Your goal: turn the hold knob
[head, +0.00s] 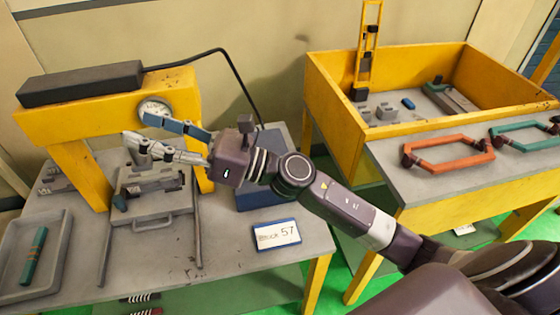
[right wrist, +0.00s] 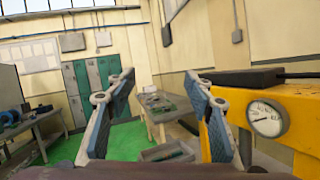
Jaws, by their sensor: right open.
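I cannot make out the hold knob for certain in either view. The yellow press frame (head: 70,122) stands at the left of the near table, with a round dial gauge (head: 155,107) on its front; the gauge also shows at the right of the right wrist view (right wrist: 266,118). My right gripper (head: 136,129) is open and empty in front of the frame, just below the gauge, above a grey fixture (head: 152,205) with a handle. In the right wrist view its two fingers (right wrist: 159,76) stand apart with nothing between them. My left gripper is not in view.
A dark box (head: 82,83) with a black cable lies on top of the frame. A grey tray (head: 35,255) holds a green cylinder. A label card (head: 277,234) lies at the table's front right. A yellow-walled bin (head: 330,95) and orange handles (head: 447,157) are on the right bench.

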